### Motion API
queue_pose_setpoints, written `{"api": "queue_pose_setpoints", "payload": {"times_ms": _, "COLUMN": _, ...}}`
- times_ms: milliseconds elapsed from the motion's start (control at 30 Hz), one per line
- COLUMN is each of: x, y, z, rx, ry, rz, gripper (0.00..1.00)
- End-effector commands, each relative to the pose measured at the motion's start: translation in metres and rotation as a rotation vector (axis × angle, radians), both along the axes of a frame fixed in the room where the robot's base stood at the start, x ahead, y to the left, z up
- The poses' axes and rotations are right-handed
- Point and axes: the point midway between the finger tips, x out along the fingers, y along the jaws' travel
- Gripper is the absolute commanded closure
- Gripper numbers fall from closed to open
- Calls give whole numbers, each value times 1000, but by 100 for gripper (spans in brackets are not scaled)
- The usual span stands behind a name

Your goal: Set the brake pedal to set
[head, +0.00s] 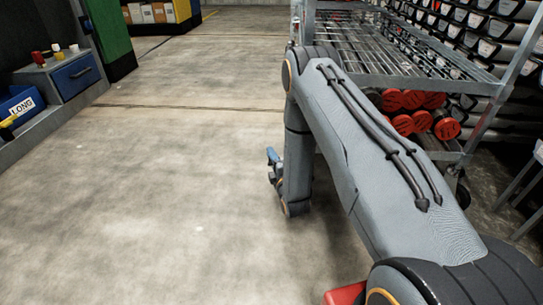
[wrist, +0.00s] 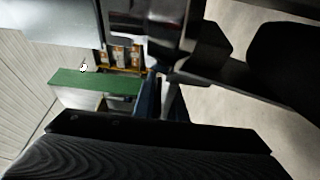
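No brake pedal can be made out in either view. A wheeled metal rack (head: 400,70) stands at the right in the head view, with a dark caster (head: 463,196) at its lower right; my arm hides much of its lower left. My gripper (head: 271,166) appears small and partly hidden beyond my hanging forearm, left of the rack and apart from it. Dark, blurred parts fill much of the wrist view, and I cannot tell whether the fingers are open or shut. Nothing held can be seen.
Red-capped tubes (head: 405,110) lie on the rack's lower level, with many stacked liners (head: 490,45) behind. A workbench with a blue drawer (head: 75,75) and blue bin (head: 18,105) stands left. A green cabinet (head: 108,30) also shows in the wrist view (wrist: 95,82). The middle floor is clear.

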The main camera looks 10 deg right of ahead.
Motion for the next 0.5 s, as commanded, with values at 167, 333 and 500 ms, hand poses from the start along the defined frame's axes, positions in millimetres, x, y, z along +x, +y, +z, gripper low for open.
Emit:
{"api": "queue_pose_setpoints", "payload": {"times_ms": 167, "x": 0, "y": 0, "z": 5, "rx": -8, "ry": -7, "rz": 0, "gripper": 100}}
{"api": "queue_pose_setpoints", "payload": {"times_ms": 333, "x": 0, "y": 0, "z": 3, "rx": -86, "ry": 17, "rz": 0, "gripper": 100}}
{"api": "queue_pose_setpoints", "payload": {"times_ms": 500, "x": 0, "y": 0, "z": -4, "rx": -187, "ry": 49, "rz": -1, "gripper": 100}}
